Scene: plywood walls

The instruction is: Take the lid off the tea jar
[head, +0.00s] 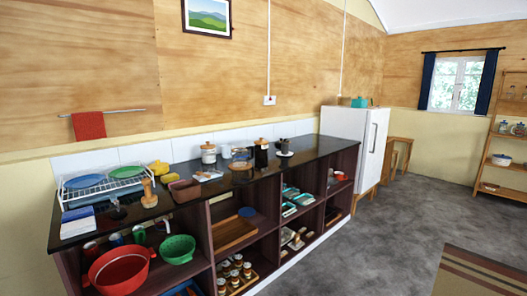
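A white jar (208,156) with a brown wood-coloured lid (208,146) stands upright on the dark counter, close to the tiled wall. The lid sits on top of the jar. A dark canister (261,158) with a brown top stands farther right on the same counter. No label is readable, so I cannot tell for sure which one is the tea jar. Neither of my grippers shows in the head view.
Shelves below hold a red colander (119,271) and a green one (177,249). A white fridge (345,128) stands beyond. Grey floor (370,240) in front is open.

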